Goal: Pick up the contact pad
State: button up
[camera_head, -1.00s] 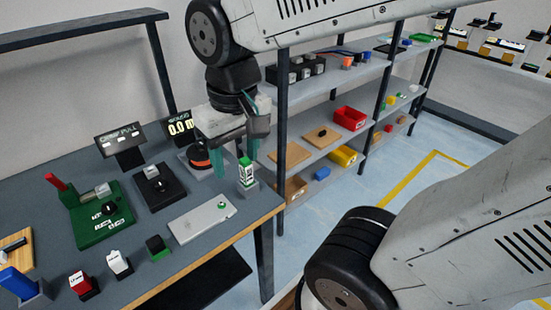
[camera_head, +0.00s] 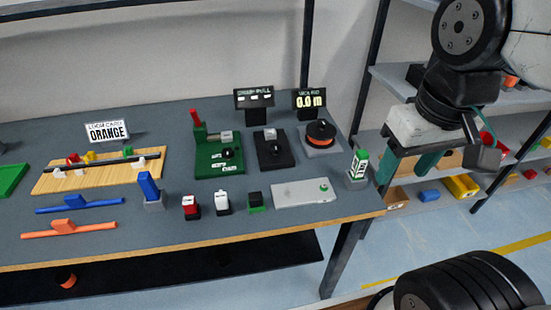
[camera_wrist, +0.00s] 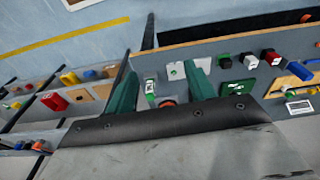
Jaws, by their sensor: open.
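I cannot tell for certain which thing is the contact pad. A flat light-grey plate (camera_head: 295,194) with a small green button lies near the table's front right; it also shows in the wrist view (camera_wrist: 176,73). To its left stand a black block on a green base (camera_head: 257,201), a white block on a black base (camera_head: 222,202) and a red block on a black base (camera_head: 191,206). My gripper (camera_head: 404,172) is open and empty, its green fingers apart, right of the table's edge. The wrist view shows my gripper (camera_wrist: 160,72) apart from the table things.
A green-and-white labelled block (camera_head: 357,166) stands at the table's right corner, near my gripper. An orange spool (camera_head: 320,132), black fixture (camera_head: 274,150) and green fixture (camera_head: 219,155) stand behind the plate. A wooden rail board (camera_head: 98,172) lies left. Shelves (camera_head: 400,86) stand right.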

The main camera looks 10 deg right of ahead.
aim_at(256, 201)
jog(key=k, duration=0.5)
jog(key=z, duration=1.25)
jog(key=i, duration=1)
jog(key=u, duration=1.85)
